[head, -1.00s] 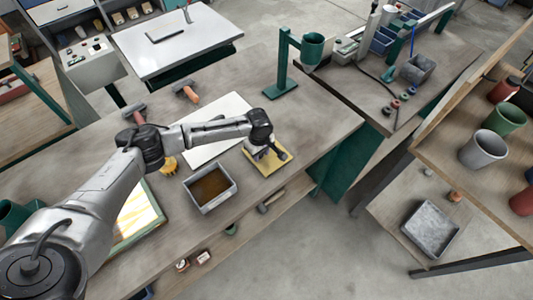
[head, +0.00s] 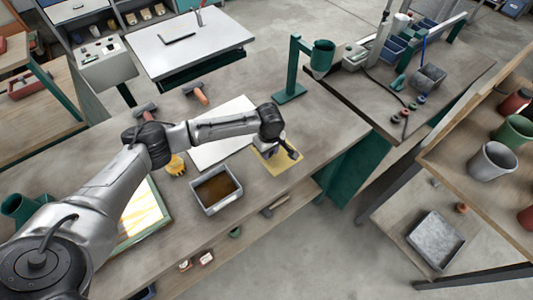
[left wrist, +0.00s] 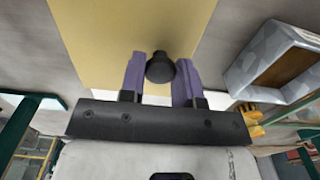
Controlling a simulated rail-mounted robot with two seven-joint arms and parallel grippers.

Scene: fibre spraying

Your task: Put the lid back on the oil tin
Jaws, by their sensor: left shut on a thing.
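My left gripper (head: 272,150) is over the yellow mat (head: 295,165), its fingers mostly hidden by the wrist in the head view. In the left wrist view, the purple fingers of my left gripper (left wrist: 160,78) are shut on a small dark round piece (left wrist: 160,67), with the yellow mat (left wrist: 110,35) behind it. This piece may be the lid or its knob; I cannot tell. I cannot make out the oil tin for certain in either view. My right gripper is not in view.
A grey open box (head: 214,207) with brown contents stands left of the mat. A yellow object (head: 176,166), a white sheet (head: 212,153) and a framed panel (head: 142,222) are also on the bench. A green stand (head: 292,92) holds a cup at the back.

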